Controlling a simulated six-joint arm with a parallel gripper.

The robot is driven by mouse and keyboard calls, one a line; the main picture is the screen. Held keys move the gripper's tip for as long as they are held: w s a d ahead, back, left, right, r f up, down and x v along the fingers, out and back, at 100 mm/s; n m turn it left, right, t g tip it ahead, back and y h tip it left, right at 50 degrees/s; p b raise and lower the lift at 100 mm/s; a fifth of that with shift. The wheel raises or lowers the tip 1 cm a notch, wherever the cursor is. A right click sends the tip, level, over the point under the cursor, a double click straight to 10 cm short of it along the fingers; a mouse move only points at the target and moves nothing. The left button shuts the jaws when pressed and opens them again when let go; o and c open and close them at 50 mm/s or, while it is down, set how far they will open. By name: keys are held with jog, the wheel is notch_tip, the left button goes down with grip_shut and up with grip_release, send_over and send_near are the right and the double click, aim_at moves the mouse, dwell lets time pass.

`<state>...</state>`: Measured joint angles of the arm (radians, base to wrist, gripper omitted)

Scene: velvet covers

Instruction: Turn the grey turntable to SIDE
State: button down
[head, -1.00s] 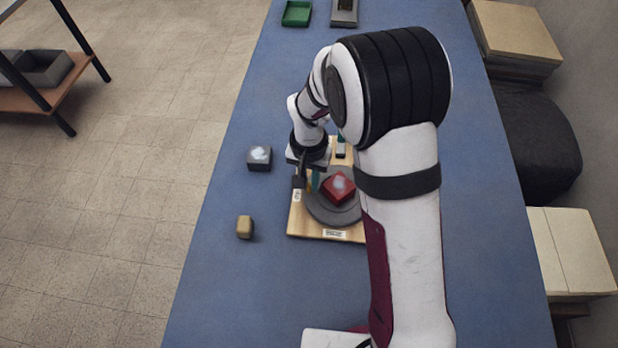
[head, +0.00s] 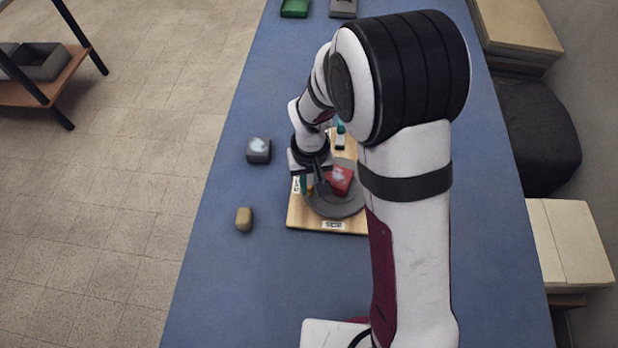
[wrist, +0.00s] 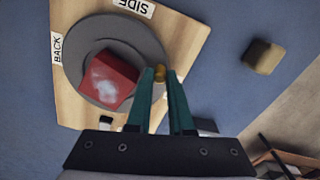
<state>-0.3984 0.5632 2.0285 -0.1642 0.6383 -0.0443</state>
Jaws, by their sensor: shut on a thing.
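The grey turntable (head: 335,208) is a round disc on a wooden board (head: 308,220). A red block (head: 341,179) with a pale patch rides on it. The wrist view shows the disc (wrist: 82,52) and red block (wrist: 108,82) beside my gripper. A small yellow-brown peg (wrist: 160,72) at the disc's edge sits between my teal fingertips. My gripper (wrist: 160,78) is shut on this peg. In the head view, my gripper (head: 317,188) is at the disc's left front, partly hidden by its own body. A SIDE label (wrist: 133,7) and a BACK label (wrist: 57,47) are on the board.
A dark grey block (head: 259,151) with a pale patch and a tan block (head: 244,219) stand left of the board on the blue table. A green tray (head: 294,8) and a grey tray (head: 343,8) are at the far end. My arm covers the board's right side.

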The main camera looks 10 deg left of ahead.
aim_at(335, 211)
jog(key=shift+s+d+n, duration=0.25)
jog(key=shift+s+n, duration=0.1)
jog(key=shift+n, duration=0.4)
jog(key=shift+s+d+n, duration=0.25)
jog(key=shift+s+n, duration=0.05)
jog(key=shift+n, duration=0.45)
jog(key=shift+s+d+n, duration=0.3)
jog(key=shift+d+n, duration=0.1)
jog(key=shift+n, duration=0.4)
jog(key=shift+s+d+n, duration=0.3)
jog(key=shift+d+n, duration=0.05)
jog(key=shift+n, duration=0.45)
jog(key=shift+s+d+n, duration=0.2)
jog(key=shift+d+n, duration=0.25)
jog(key=shift+n, duration=0.4)
jog(key=shift+s+d+n, duration=0.2)
jog(key=shift+d+n, duration=0.25)
jog(key=shift+n, duration=0.4)
jog(key=shift+d+n, duration=0.7)
jog(key=shift+n, duration=0.5)
jog(key=shift+d+n, duration=0.1)
jog(key=shift+n, duration=0.2)
jog(key=c, duration=1.1)
grip_release()
jog(key=shift+s, duration=0.1)
